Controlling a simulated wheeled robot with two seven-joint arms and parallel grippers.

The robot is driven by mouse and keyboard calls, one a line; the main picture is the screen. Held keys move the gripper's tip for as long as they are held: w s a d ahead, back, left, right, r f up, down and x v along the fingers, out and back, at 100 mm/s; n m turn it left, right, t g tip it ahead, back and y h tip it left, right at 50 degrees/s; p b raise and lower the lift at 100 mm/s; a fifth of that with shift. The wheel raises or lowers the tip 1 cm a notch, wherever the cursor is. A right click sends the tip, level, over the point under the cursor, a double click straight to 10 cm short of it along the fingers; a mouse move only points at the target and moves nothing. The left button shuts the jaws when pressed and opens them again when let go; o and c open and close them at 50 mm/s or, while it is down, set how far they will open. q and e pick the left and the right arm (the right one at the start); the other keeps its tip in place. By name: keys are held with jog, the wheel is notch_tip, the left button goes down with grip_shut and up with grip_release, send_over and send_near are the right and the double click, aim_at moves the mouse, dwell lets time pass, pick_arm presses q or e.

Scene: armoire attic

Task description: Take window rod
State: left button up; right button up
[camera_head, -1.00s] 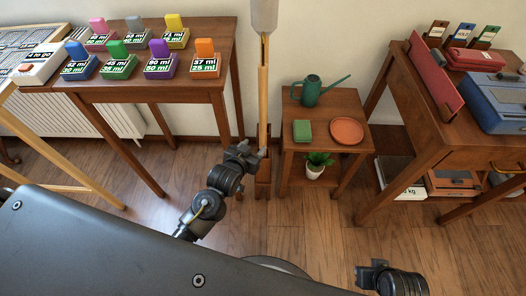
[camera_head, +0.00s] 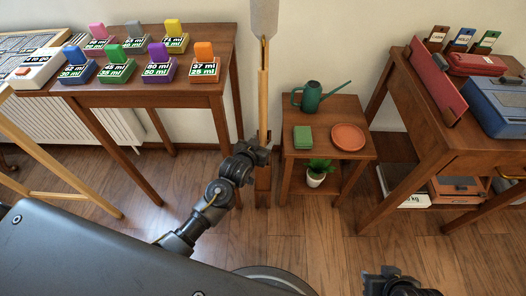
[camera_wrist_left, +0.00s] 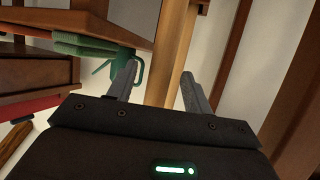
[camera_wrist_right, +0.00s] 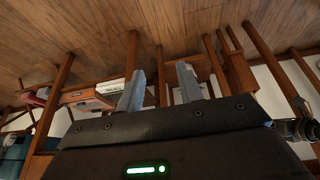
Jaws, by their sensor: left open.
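The window rod (camera_head: 263,105) is a light wooden pole standing upright against the wall, its foot in a brown wooden stand (camera_head: 262,185). A pale grey piece shows at its top, cut off by the picture edge. My left gripper (camera_head: 264,147) is at the lower part of the rod, just above the stand. In the left wrist view the rod (camera_wrist_left: 172,55) runs between the two spread fingers (camera_wrist_left: 158,82); I cannot tell whether either finger touches it. My right gripper (camera_wrist_right: 158,82) is open and empty, low at the right in the head view (camera_head: 382,272).
A small table (camera_head: 330,165) with a green watering can (camera_head: 312,96), a green box and an orange plate stands right of the rod. A table (camera_head: 145,90) with several coloured labelled blocks stands left. A desk (camera_head: 440,140) is at the right. The middle floor is clear.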

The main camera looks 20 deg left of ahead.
aim_at(265, 138)
pick_arm(q)
jog(key=b+x, duration=0.1)
jog(key=x, duration=0.2)
jog(key=shift+w+f, duration=0.15)
jog(key=shift+f, duration=0.1)
jog(key=shift+w, duration=0.3)
grip_shut()
pick_arm(e)
jog(key=w+a+t, duration=0.1)
jog(key=w+a+r+t, duration=0.1)
jog(key=w, duration=0.1)
jog(key=w+a+t+y, duration=0.1)
jog(key=shift+w+r+n, duration=0.25)
jog(key=shift+r+n, duration=0.1)
jog(key=shift+n, duration=0.05)
